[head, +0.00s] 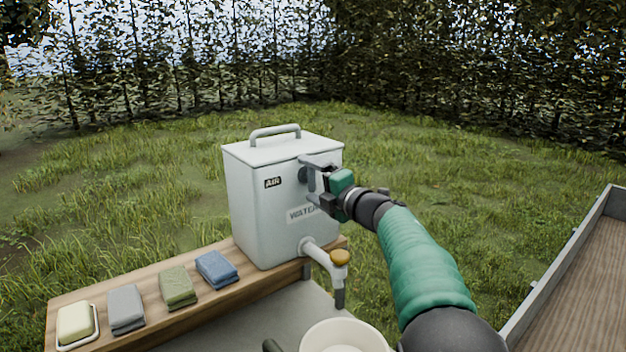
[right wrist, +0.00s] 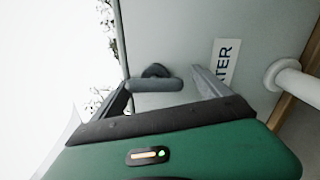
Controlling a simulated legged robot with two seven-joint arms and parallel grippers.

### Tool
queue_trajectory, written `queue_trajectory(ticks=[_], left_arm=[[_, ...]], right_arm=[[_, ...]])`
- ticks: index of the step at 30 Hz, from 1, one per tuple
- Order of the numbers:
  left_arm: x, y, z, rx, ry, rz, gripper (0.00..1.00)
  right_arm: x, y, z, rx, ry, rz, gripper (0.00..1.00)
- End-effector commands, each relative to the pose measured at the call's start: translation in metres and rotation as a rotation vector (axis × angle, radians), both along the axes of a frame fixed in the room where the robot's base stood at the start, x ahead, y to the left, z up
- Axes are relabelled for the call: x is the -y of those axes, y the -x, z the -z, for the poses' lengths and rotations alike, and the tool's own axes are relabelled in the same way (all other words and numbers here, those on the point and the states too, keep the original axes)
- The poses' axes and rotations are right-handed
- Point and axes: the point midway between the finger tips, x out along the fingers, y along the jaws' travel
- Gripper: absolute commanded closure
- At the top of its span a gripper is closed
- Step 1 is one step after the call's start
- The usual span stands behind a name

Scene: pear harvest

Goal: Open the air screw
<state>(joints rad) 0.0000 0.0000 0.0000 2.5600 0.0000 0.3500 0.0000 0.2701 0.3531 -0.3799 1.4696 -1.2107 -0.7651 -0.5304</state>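The white water tank (head: 262,215) stands on a wooden shelf, with an AIR label (head: 272,183) on its front. The air screw (right wrist: 155,84) is a dark grey knob with a crossbar on the tank's front face. In the right wrist view its bar lies roughly level between my fingers. My right gripper (right wrist: 163,92) is open, one finger on either side of the screw, with gaps visible beside the bar. In the head view my right gripper (head: 314,180) is at the tank's upper front and partly covers the screw. My left gripper is not in view.
A white tap (head: 318,252) with an orange knob juts from the tank's lower front. A pale round container (head: 343,338) is below it. Soap (head: 75,322) and folded cloths (head: 178,287) line the wooden shelf (head: 150,330). A wooden-floored trailer bed (head: 590,280) is at right.

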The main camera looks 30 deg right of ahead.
Motion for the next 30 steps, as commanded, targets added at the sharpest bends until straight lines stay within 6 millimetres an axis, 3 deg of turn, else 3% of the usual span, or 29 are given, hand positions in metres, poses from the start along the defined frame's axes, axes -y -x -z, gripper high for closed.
queue_trajectory(ticks=[9, 13, 24, 30], left_arm=[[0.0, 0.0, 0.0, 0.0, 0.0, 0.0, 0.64], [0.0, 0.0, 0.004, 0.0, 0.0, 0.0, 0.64], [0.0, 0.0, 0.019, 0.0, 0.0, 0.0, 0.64], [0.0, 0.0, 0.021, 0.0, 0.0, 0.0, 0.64]], right_arm=[[0.002, 0.002, -0.004, 0.007, -0.001, 0.003, 0.08], [0.004, 0.014, -0.005, 0.009, 0.0, 0.005, 0.08], [0.011, 0.116, -0.002, 0.009, -0.001, 0.004, 0.08], [0.014, 0.156, -0.002, 0.005, 0.0, 0.003, 0.08]])
